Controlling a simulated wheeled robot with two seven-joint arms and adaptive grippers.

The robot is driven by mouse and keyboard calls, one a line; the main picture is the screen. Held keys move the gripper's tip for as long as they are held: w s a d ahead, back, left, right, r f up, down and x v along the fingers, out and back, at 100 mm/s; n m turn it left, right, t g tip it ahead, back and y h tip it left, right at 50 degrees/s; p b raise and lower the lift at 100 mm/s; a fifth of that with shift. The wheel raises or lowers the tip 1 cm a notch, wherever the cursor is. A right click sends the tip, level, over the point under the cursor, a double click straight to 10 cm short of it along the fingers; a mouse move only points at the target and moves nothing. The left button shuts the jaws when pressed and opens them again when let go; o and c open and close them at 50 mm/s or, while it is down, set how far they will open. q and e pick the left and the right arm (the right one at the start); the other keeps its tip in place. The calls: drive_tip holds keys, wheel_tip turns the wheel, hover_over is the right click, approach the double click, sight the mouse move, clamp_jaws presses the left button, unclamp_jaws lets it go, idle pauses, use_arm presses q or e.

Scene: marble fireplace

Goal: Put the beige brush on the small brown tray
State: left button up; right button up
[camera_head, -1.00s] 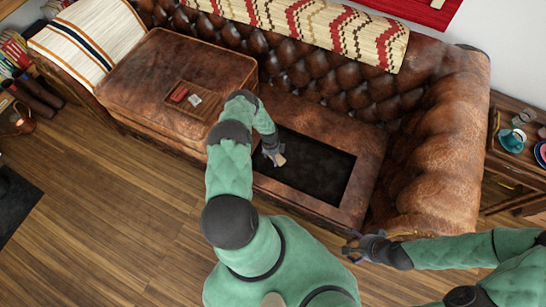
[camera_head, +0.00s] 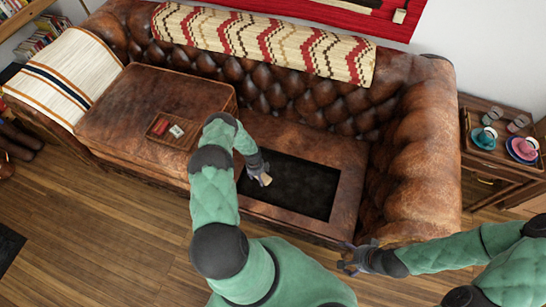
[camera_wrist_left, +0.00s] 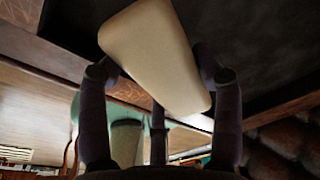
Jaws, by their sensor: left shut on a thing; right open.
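The beige brush (camera_wrist_left: 155,55) is held by my left gripper (camera_wrist_left: 160,85); in the left wrist view it is a pale, rounded block between the fingers. In the head view, the brush (camera_head: 265,180) shows small at the fingertips, above the left part of the dark panel. The small brown tray (camera_head: 169,141) lies on the raised leather cushion, to the left of and beyond my left gripper. It holds a red item (camera_head: 160,127) and a whitish item (camera_head: 176,131). My right gripper (camera_head: 346,262) is open and empty, low by the sofa's right front.
The dark recessed panel (camera_head: 305,190) is set in the brown leather seat. The sofa's right armrest (camera_head: 420,150) rises beside it. A side table at the right bears a tray with cups and plates (camera_head: 523,147). Bare wooden floor (camera_head: 100,235) lies in front.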

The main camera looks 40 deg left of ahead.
use_arm(q)
drive_tip(key=w+d+r+m+y, duration=0.1)
drive_tip(key=w+d+r+m, duration=0.25)
drive_tip(key=r+m, duration=0.45)
drive_tip(key=w+d+r+m+g, duration=0.1)
drive_tip(key=w+d+r+m, duration=0.25)
drive_tip(key=r+m, duration=0.45)
drive_tip(key=w+d+r+m+y, duration=0.1)
drive_tip(key=w+d+r+m, duration=0.25)
drive_tip(key=r+m, duration=0.45)
drive_tip(key=s+d+r+m, duration=0.2)
drive_tip(key=d+r+m, duration=0.2)
drive_tip(key=m, duration=0.6)
drive_tip(key=s+d+r+m+t, duration=0.1)
drive_tip(key=s+d+r+m, duration=0.1)
drive_tip(key=d+r+m, duration=0.3)
drive_tip(key=s+d+r+m+t, duration=0.1)
drive_tip(key=d+r+m, duration=0.3)
drive_tip(key=r+m, duration=0.6)
drive_tip(key=s+m, duration=0.1)
drive_tip(key=m, duration=0.3)
drive_tip(key=shift+s+d+r+m+h, duration=0.25)
drive_tip(key=shift+d+r+m+h, duration=0.05)
drive_tip(key=shift+d, duration=0.05)
